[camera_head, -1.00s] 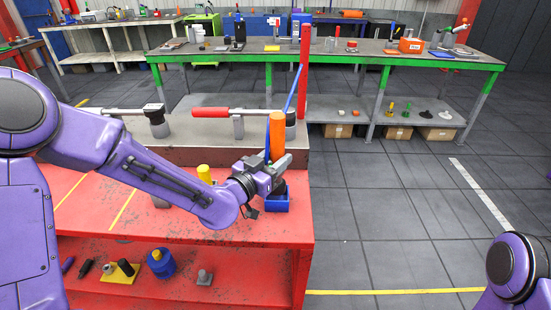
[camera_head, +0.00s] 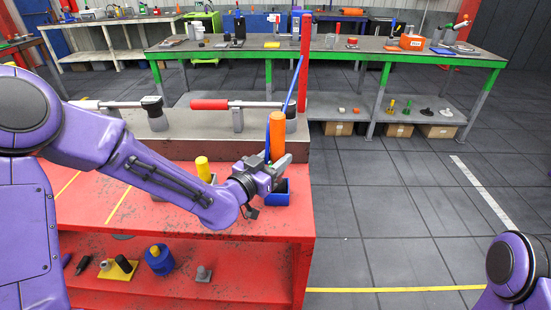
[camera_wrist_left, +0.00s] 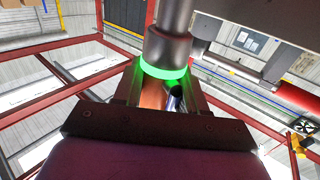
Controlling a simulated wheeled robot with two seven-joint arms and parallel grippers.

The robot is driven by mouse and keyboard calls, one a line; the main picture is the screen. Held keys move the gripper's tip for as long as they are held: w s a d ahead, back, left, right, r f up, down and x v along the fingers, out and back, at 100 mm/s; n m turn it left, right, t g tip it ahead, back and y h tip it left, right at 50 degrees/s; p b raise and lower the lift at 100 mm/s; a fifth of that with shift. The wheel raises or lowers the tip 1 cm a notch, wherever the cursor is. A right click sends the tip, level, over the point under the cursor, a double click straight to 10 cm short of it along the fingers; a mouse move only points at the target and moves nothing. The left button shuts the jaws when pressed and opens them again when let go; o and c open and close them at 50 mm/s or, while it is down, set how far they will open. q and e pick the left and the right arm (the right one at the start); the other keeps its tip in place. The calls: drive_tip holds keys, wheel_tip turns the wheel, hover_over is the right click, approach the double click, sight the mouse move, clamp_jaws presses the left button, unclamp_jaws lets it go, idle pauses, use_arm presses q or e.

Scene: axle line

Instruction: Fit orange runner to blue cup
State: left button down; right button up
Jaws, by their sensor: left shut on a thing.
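The orange runner (camera_head: 277,136) is an upright orange cylinder at the right end of the red bench. My left gripper (camera_head: 275,168) is shut on its lower part. The blue cup (camera_head: 283,198) is a small blue square box on the bench, just below the gripper and partly hidden by it. The runner's lower end is hidden, so I cannot tell whether it touches the cup. In the left wrist view, a strip of the orange runner (camera_wrist_left: 152,96) shows between the jaws, under a glowing green ring. My right gripper is out of view.
A thin blue rod (camera_head: 294,82) leans close beside the runner, near a red post (camera_head: 305,62). A yellow cylinder (camera_head: 203,168) stands left of the gripper. A red-handled clamp (camera_head: 212,104) sits on the raised ledge behind. The floor right of the bench is clear.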

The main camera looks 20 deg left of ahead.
use_arm(q)
drive_tip(key=shift+f+b, duration=1.15)
drive_tip(key=shift+f, duration=0.05)
drive_tip(key=c, duration=0.5)
unclamp_jaws()
drive_tip(key=shift+c, duration=0.2)
drive_tip(key=shift+s+f, duration=0.15)
drive_tip(key=shift+s, duration=0.1)
drive_tip(key=p+v, duration=0.8)
drive_tip(key=v, duration=0.2)
drive_tip(key=shift+a, duration=0.1)
